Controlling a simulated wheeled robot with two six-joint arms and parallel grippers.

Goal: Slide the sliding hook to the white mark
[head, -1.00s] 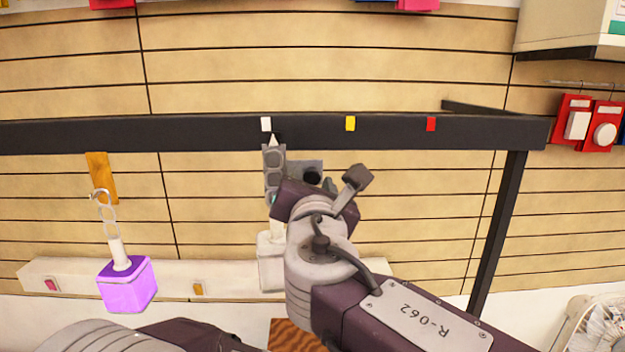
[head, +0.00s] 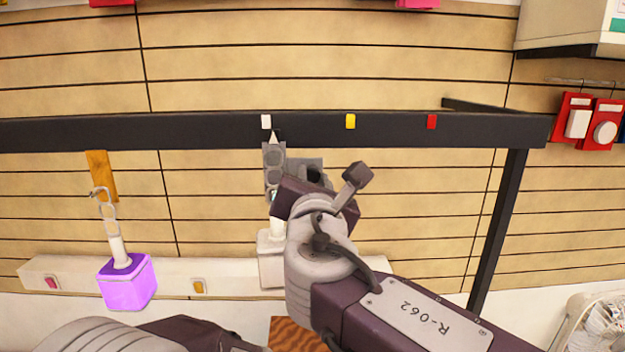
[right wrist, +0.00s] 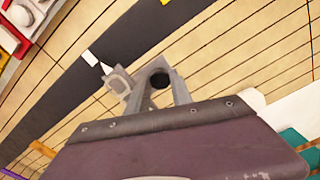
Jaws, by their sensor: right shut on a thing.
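The sliding hook (head: 273,160) is a grey piece with a white pointed tip, under the black rail (head: 200,132). Its tip is just right of the white mark (head: 266,121), slightly offset from it. In the right wrist view the hook's tip (right wrist: 106,68) is close beside the white mark (right wrist: 90,58). My right gripper (head: 298,172) is shut on the hook and partly covers it; its fingers (right wrist: 158,90) also show in the right wrist view. A white block (head: 271,262) is below the hook, partly hidden by my arm. My left gripper is not in view.
A yellow mark (head: 350,121) and a red mark (head: 431,121) are farther right on the rail. A purple block (head: 128,285) hangs by a chain at the left. A dark post (head: 500,220) supports the rail's right end. Red packages (head: 590,120) hang at the far right.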

